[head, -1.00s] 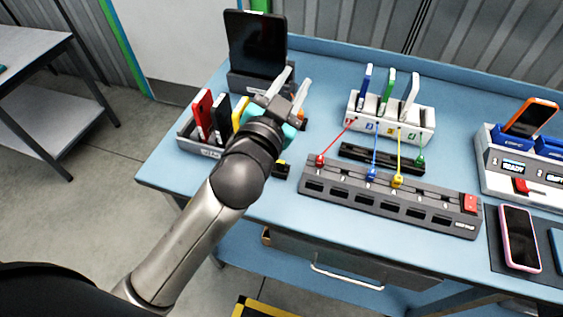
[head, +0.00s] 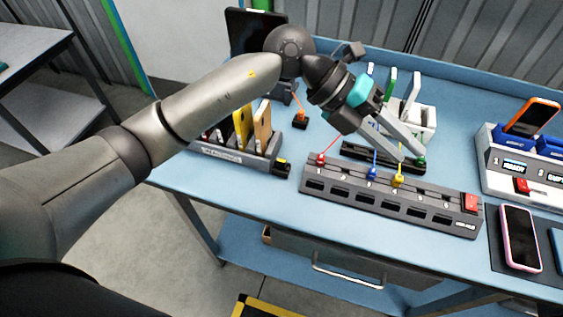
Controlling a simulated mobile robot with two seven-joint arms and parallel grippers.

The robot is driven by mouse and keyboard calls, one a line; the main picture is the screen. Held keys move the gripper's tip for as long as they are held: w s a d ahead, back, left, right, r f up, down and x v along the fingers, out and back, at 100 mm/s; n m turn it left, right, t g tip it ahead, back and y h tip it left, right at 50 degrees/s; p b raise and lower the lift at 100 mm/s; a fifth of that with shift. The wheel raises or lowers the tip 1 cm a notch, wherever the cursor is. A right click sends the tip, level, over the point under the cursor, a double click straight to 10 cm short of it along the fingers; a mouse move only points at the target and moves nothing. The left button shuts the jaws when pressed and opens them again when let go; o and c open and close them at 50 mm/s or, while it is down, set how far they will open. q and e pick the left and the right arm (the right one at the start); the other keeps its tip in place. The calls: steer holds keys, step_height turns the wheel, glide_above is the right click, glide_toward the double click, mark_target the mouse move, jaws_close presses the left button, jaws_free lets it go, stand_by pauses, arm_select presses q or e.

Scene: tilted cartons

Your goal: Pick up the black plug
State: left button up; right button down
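My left gripper (head: 412,154) reaches in from the upper left and points down to the right, its two fingers apart. Its tips show over the back edge of the grey strip, close to the green plug (head: 420,161) and the yellow plug (head: 398,181); I cannot tell if they touch. No plug is clearly the black one. A small black piece with a yellow part (head: 283,168) lies at the right end of the left carton holder. Another small black block with an orange top and cord (head: 300,120) stands behind it. My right gripper is not in view.
The grey socket strip (head: 330,187) also holds a red plug (head: 321,159) and a blue plug (head: 373,173). A black bar lies behind it. A white holder (head: 428,118) is partly hidden by my gripper. Phones and a charging dock stand right.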

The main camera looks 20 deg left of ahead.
arm_select(q)
steer(key=w+a+f+y, duration=0.3)
steer(key=a+f+y, duration=0.15)
steer(key=a, duration=0.35)
steer(key=n+t+y, duration=0.1)
steer(key=n+y, duration=0.1)
steer(key=y, duration=0.5)
glide_above(281, 160)
step_height(281, 160, down, 14)
steer(key=shift+f, duration=0.1)
jaws_close()
